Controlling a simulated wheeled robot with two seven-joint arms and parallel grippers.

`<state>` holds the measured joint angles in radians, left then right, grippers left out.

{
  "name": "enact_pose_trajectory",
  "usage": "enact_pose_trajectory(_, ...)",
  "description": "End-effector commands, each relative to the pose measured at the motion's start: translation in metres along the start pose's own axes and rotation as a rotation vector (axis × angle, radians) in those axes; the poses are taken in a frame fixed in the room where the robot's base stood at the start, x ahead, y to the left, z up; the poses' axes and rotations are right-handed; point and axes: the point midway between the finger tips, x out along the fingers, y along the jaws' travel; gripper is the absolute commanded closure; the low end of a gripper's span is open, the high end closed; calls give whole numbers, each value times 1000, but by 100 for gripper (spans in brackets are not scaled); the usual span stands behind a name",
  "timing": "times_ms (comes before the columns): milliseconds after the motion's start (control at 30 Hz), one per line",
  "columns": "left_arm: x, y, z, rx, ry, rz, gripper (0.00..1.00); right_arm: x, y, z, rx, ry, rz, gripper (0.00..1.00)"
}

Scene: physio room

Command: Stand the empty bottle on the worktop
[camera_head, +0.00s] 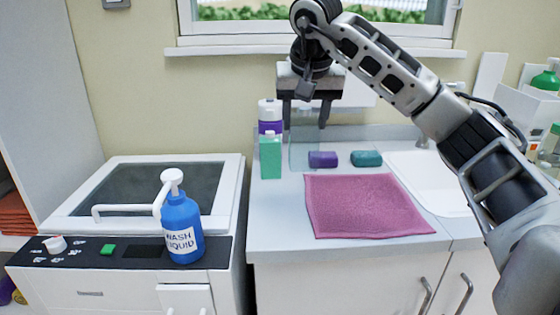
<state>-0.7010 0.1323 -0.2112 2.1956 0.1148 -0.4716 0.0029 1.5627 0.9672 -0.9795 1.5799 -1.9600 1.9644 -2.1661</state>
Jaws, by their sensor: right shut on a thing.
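My right gripper (306,116) points down over the back of the worktop (275,222). It is shut on a clear, see-through bottle (304,148), which looks empty and upright. The bottle's outline is faint, and I cannot tell whether its base touches the worktop. My left gripper is out of view.
A pink towel (365,207) covers the middle. A blue wash-liquid bottle (182,225) stands on the machine (226,192).

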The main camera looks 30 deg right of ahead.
Motion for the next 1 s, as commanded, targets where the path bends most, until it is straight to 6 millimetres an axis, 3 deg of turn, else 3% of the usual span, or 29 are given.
enact_pose_trajectory(100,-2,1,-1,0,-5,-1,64,20,-26,-7,-2,-5,2,81)
enact_pose_trajectory(333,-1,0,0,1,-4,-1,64,60,-50,-7,0,-1,1,81)
enact_pose_trajectory(567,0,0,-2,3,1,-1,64,73,-59,-8,1,0,1,81)
enact_pose_trajectory(800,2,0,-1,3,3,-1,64,105,-62,3,-1,-1,1,81)
enact_pose_trajectory(1000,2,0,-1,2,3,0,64,106,-62,3,1,2,0,81)
